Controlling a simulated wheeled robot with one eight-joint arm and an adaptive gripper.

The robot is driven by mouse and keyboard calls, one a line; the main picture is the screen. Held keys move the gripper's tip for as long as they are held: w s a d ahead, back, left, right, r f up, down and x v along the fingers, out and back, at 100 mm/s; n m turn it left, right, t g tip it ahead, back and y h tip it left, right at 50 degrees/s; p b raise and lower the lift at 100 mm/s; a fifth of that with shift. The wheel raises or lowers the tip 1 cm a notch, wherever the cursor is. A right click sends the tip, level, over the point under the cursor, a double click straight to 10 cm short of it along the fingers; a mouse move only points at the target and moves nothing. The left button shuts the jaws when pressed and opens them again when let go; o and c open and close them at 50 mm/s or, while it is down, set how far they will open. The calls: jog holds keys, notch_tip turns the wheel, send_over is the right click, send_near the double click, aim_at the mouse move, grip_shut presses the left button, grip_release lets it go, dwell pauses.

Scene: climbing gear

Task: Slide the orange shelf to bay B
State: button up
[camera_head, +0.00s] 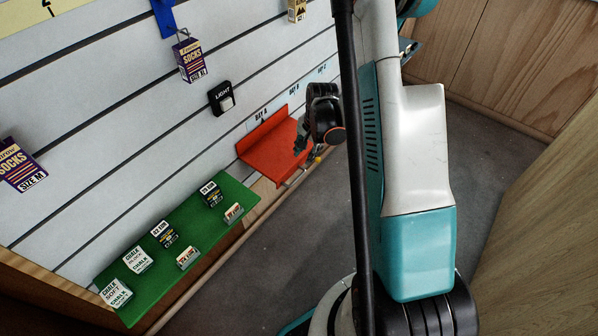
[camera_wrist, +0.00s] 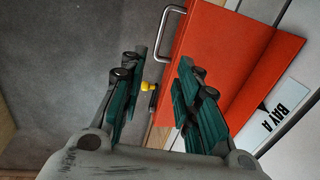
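The orange shelf (camera_head: 266,150) is on the slatted wall below the BAY A label (camera_head: 261,113), just right of the green shelf. In the wrist view the orange shelf (camera_wrist: 228,60) fills the upper right, with a BAY A tag (camera_wrist: 284,112) beside it. Its metal U-shaped handle (camera_wrist: 167,32) is on the front edge. My gripper (camera_head: 302,140) is at the shelf's right front. In the wrist view my gripper (camera_wrist: 158,62) is open and empty, the handle lying just beyond the fingertips. The BAY B label (camera_head: 294,89) is farther right along the wall.
The green shelf (camera_head: 185,237) carries several small boxes and price cards. A yellow-tipped piece (camera_wrist: 149,86) shows between my fingers, near the shelf's front edge. The wall space below BAY B looks partly hidden by my gripper.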

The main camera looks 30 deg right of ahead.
aim_at(300, 177)
jog(key=f+b, duration=0.1)
jog(key=f, duration=0.3)
jog(key=w+f+b, duration=0.1)
jog(key=f+b, duration=0.1)
jog(key=f, duration=0.3)
jog(key=w+a+f+b, duration=0.1)
jog(key=f+b, duration=0.1)
jog(key=f, duration=0.2)
jog(key=shift+w+f, duration=0.15)
jog(key=shift+f, duration=0.25)
jog(key=shift+c, duration=0.6)
jog(key=shift+d, duration=0.1)
grip_shut()
